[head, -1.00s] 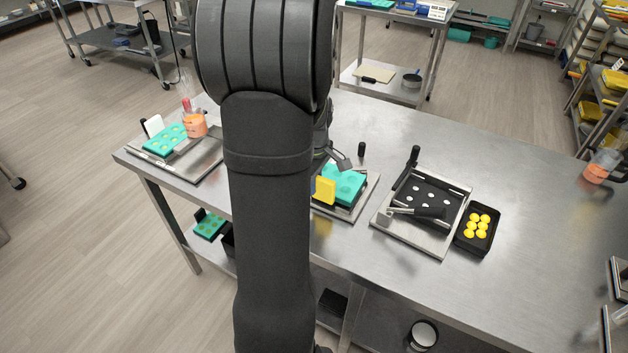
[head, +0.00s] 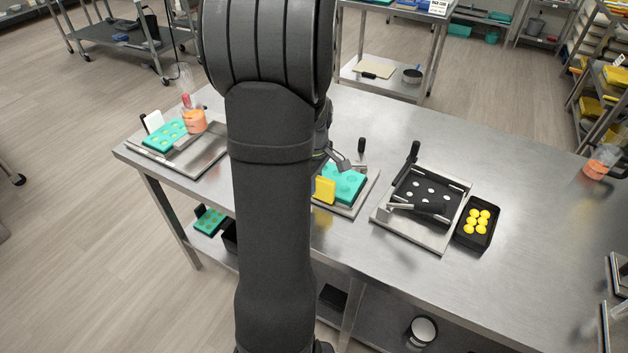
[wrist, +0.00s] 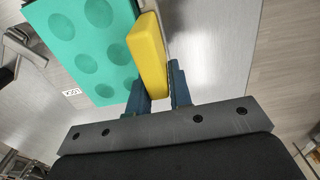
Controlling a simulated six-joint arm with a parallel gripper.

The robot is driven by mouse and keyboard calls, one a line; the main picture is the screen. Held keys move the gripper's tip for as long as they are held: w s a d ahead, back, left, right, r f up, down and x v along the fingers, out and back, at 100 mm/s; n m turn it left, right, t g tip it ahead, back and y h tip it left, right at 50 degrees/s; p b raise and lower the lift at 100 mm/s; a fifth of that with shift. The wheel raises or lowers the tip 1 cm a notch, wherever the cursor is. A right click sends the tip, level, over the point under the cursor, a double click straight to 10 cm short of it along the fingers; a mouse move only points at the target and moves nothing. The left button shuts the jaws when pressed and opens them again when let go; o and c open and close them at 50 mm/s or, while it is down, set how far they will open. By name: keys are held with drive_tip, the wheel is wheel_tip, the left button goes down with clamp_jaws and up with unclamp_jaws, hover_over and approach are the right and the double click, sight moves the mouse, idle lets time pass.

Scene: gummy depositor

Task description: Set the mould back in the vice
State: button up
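The teal mould (head: 346,184) has round cavities and a yellow tab (head: 325,190) at its near left edge. In the head view it is at the middle vice (head: 352,212); I cannot tell whether it is fully seated. In the wrist view the mould (wrist: 88,45) lies at upper left, with the yellow tab (wrist: 147,52) reaching between the two blue fingers of my gripper (wrist: 160,82). The fingers look shut on the tab.
Right of the vice stand a second fixture (head: 424,205) with a black perforated plate and levers, and a black tray (head: 478,238) of yellow gummies. At left are another teal mould (head: 168,136) and an orange-filled beaker (head: 195,122). The table's right part is mostly clear.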

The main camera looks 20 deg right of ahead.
drive_tip(key=o, duration=0.4)
drive_tip(key=shift+r, duration=0.1)
wheel_tip(320, 180, up, 17)
drive_tip(key=shift+r, duration=0.1)
idle(0.5)
wheel_tip(320, 180, down, 17)
drive_tip(key=shift+f, duration=0.2)
drive_tip(key=shift+r, duration=0.2)
drive_tip(key=shift+r, duration=0.1)
idle(0.4)
